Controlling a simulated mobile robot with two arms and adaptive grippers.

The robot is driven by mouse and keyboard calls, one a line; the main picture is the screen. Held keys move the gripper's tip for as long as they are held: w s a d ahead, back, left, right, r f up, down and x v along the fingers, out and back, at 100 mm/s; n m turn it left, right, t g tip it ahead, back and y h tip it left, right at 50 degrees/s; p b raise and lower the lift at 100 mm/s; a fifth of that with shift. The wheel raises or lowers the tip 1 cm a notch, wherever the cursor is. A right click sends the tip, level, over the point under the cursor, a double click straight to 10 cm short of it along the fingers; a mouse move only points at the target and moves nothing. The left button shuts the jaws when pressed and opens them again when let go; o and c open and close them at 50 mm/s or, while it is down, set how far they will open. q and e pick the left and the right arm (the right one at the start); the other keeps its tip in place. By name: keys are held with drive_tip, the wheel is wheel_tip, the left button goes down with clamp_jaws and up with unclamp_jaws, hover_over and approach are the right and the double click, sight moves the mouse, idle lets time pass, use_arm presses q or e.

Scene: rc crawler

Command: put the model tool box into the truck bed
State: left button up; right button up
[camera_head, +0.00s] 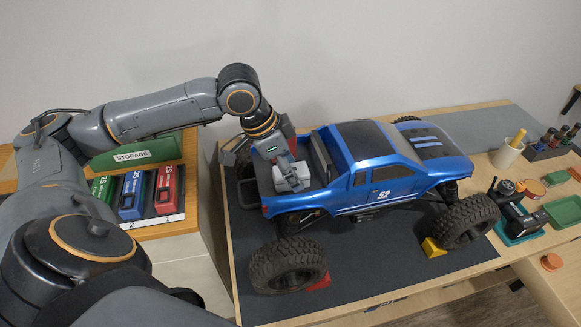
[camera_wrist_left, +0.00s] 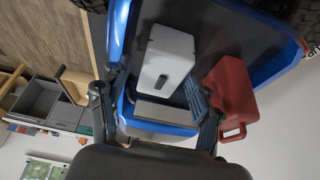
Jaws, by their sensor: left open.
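The white-grey tool box (camera_head: 292,178) is in the rear bed of the blue truck (camera_head: 375,170). In the left wrist view the tool box (camera_wrist_left: 170,58) lies inside the blue bed walls, with a grey part at its near end. My left gripper (camera_head: 277,160) is right above the bed at the tool box. Its two fingers (camera_wrist_left: 150,105) are spread apart with nothing clamped between them. A red canister (camera_wrist_left: 231,92) is in the bed beside the tool box, close to one finger. My right gripper is not in view.
The truck stands on a dark mat (camera_head: 370,260), with a yellow chock (camera_head: 433,247) and a red chock (camera_head: 320,282) at its wheels. A storage rack (camera_head: 152,222) with coloured cases is at left. Cups and tools crowd the bench's right end.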

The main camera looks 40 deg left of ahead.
use_arm(q)
drive_tip(key=v, duration=1.2)
idle(0.3)
